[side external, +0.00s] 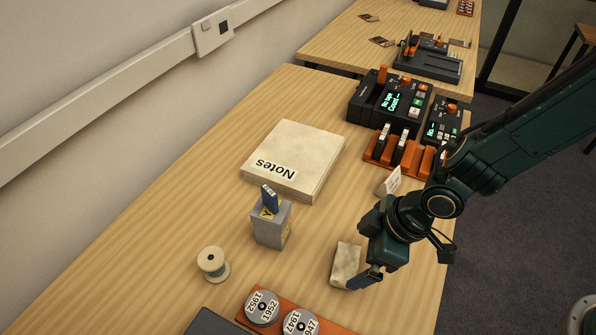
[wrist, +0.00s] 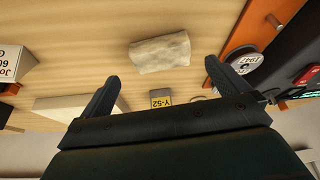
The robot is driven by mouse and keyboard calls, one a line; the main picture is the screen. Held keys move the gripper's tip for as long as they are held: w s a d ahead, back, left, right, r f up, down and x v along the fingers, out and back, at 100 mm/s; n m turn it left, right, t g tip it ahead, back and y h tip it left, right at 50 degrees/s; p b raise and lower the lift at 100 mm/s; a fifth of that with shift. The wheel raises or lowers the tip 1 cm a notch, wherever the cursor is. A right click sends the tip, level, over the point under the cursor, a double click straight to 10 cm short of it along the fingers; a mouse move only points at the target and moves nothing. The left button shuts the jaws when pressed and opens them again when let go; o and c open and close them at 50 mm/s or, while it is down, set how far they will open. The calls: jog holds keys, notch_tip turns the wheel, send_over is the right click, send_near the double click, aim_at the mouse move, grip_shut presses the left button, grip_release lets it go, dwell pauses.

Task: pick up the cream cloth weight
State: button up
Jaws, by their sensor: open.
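The cream cloth weight (side external: 345,262) is a small pale block lying on the wooden table in the side view, close beside my gripper (side external: 364,277). In the wrist view the weight (wrist: 160,54) lies crosswise ahead of the fingertips, centred roughly between them. My gripper (wrist: 161,70) is open, its two dark fingers spread wide with nothing held. The side view shows one finger near the weight's right end; the other finger is hidden there. I cannot tell how high the fingertips are above the table.
A grey box marked Y (side external: 272,224) and a spool (side external: 213,264) stand left of the weight. Labelled reels (side external: 262,308) on an orange tray are in front. A Notes box (side external: 294,160), a white card (side external: 389,181) and an orange rack (side external: 379,151) are behind.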

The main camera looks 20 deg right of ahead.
aim_at(348, 262)
jog(key=shift+x, duration=2.45)
jog(key=shift+s, duration=0.15)
jog(key=c, duration=1.2)
jog(key=shift+r, duration=0.15)
notch_tip(348, 262, up, 20)
jog(key=shift+f, duration=0.15)
